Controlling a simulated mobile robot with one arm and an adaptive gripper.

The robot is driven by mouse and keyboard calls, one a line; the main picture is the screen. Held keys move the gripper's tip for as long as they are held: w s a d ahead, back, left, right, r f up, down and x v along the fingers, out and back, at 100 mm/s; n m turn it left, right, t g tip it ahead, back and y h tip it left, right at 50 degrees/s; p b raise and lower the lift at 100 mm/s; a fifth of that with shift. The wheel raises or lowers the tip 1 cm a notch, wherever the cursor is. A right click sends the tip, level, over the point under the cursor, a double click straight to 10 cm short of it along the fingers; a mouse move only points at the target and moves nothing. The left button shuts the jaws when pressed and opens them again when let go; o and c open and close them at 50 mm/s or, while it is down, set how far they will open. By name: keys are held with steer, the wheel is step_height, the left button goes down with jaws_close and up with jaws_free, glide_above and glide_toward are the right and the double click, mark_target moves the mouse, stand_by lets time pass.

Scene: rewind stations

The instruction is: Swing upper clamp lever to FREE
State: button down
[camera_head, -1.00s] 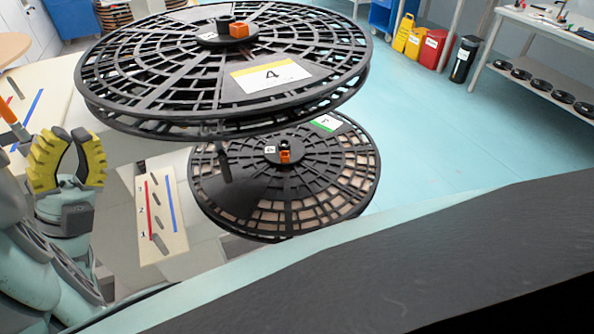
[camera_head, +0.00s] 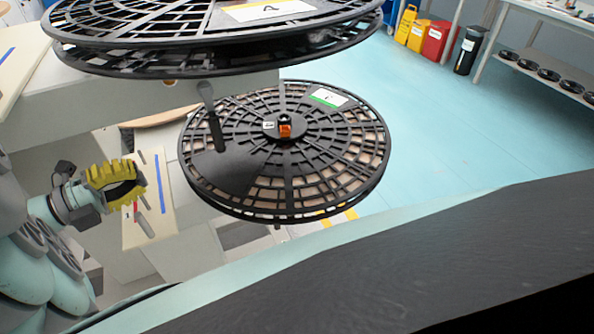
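The upper black reel (camera_head: 120,62) fills the top of the view and is cut off by the top edge, so its hub and the orange clamp lever seen there earlier are out of view. The lower black reel (camera_head: 330,170) lies below it, with a small orange lever (camera_head: 285,130) at its hub; I cannot read that lever's position. My gripper (camera_head: 138,182), with yellow ribbed fingers, is at the left, left of the lower reel and below the upper one. It points right, its fingers are apart, and nothing shows between them.
A pale scale strip (camera_head: 131,234) with red and blue lines stands just behind my gripper. A grey rod (camera_head: 211,118) hangs down in front of the lower reel. A work table (camera_head: 540,12) and several bins (camera_head: 436,42) stand far right. The turquoise floor (camera_head: 450,130) between is clear.

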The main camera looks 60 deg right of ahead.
mark_target(217, 143)
steer(key=p+x, duration=0.3)
steer(key=x, duration=1)
steer(key=shift+r, duration=0.1)
steer(key=shift+s+d, duration=0.2)
steer(key=shift+d, duration=0.3)
steer(key=shift+d+f, duration=0.1)
steer(key=shift+f, duration=0.1)
